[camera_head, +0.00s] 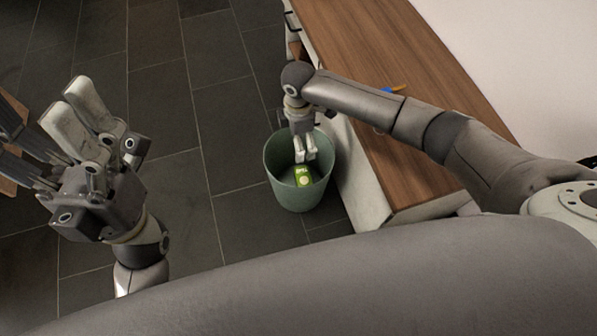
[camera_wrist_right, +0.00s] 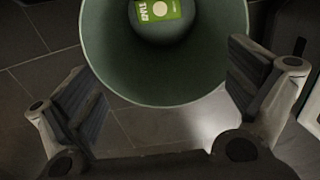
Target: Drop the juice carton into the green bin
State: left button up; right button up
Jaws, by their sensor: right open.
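The green bin (camera_head: 276,170) stands on the floor beside the wooden counter; its rim and inner wall (camera_wrist_right: 115,60) fill the upper middle of the right wrist view. The green juice carton (camera_head: 303,178) is inside the bin, below my right gripper (camera_head: 306,152). In the right wrist view the carton (camera_wrist_right: 160,12) is small, apart from the fingers and seen deep in the bin. My right gripper is open and empty, pointing down over the bin. My left gripper (camera_head: 80,118) is at the left, away from the bin; its finger gap is unclear.
The wooden counter (camera_head: 390,50) runs along the right of the bin, under my right arm. A small blue and orange object (camera_head: 393,89) lies on it, partly hidden by the arm. Dark tiled floor (camera_head: 160,110) is clear left of the bin.

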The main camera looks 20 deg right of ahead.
notch_tip(320, 180, up, 12)
dwell(0.4)
jog(key=shift+f, duration=0.1)
dwell(0.3)
